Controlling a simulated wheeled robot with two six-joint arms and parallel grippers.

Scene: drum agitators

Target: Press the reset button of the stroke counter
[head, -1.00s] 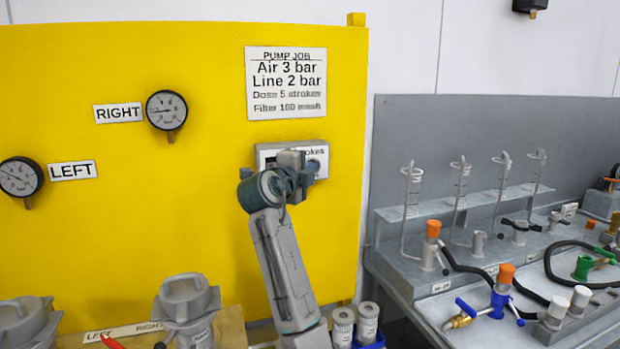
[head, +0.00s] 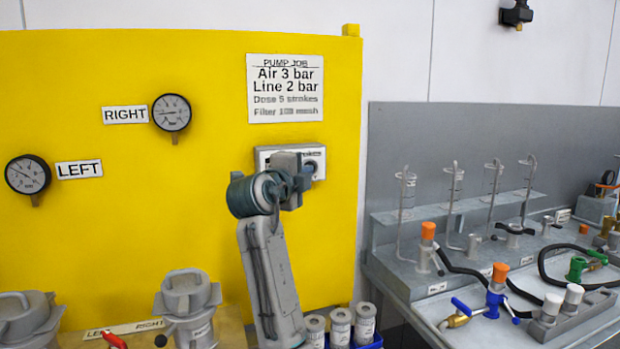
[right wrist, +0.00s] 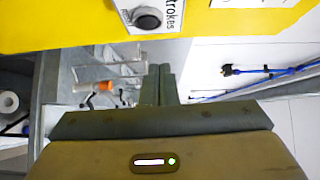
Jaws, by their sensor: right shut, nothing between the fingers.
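The stroke counter (head: 263,156) is a light grey box on the yellow panel, under the pump job sign. My right gripper and wrist hide much of its front. In the right wrist view, the counter's white label (right wrist: 176,14) reads "...trokes", and its round black button (right wrist: 147,19) shows at the top edge. My right gripper (right wrist: 160,71) is shut and empty. In the head view the right gripper (head: 303,178) is in front of the counter's lower right part. My left gripper is out of view.
The yellow panel (head: 120,230) carries two gauges, right (head: 172,112) and left (head: 27,174). Grey pump bodies (head: 187,305) and several pale cylinders (head: 340,322) stand below. A grey bench (head: 410,285) with hoses and valves is on the right.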

